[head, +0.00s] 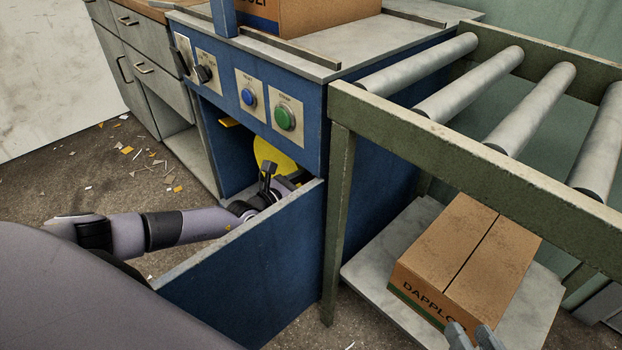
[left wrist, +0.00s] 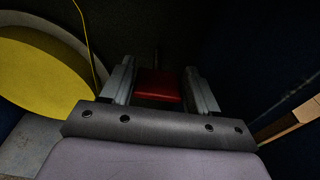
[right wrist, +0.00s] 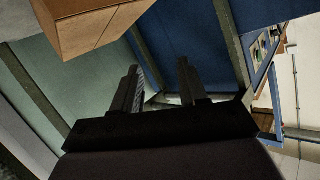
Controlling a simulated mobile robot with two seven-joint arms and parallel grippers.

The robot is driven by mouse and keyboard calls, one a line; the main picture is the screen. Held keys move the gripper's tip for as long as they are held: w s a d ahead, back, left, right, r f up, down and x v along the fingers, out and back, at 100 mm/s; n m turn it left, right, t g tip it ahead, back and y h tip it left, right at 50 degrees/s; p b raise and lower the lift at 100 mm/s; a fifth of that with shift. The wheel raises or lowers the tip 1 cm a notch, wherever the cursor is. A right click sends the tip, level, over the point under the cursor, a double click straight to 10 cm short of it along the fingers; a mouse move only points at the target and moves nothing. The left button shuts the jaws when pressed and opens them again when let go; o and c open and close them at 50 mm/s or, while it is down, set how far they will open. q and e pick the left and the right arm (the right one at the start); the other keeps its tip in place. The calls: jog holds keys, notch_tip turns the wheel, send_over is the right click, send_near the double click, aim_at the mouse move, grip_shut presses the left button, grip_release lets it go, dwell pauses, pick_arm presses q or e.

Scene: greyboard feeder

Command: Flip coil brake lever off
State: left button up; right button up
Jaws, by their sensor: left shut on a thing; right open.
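In the left wrist view my left gripper (left wrist: 160,88) has a red block-shaped piece (left wrist: 158,84) between its fingers and is shut on it. I take this for the brake lever's handle; the rest of the lever is hidden in the dark. A yellow disc, likely the coil (left wrist: 40,75), is at the left there and also shows inside the blue cabinet in the head view (head: 272,158). In the head view my left arm reaches into the cabinet behind the open blue panel, and its fingertips are hidden. My right gripper (head: 477,338) is open and empty near a cardboard box (head: 470,262).
The blue machine (head: 385,165) has blue and green buttons on its front. A roller conveyor (head: 480,165) with a green frame stands at the right, above the box's pale shelf (head: 385,250). The open blue panel (head: 255,270) borders my left arm. Scraps litter the floor.

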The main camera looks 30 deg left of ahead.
pick_arm(q)
jog(key=shift+w+d+r, duration=0.1)
jog(key=shift+w+r, duration=0.1)
jog(key=shift+r, duration=0.2)
jog(key=o, duration=1.4)
jog(key=shift+f, duration=0.25)
jog(key=shift+s, duration=0.25)
jog(key=shift+p+v, duration=1.2)
jog(key=shift+v, duration=2.2)
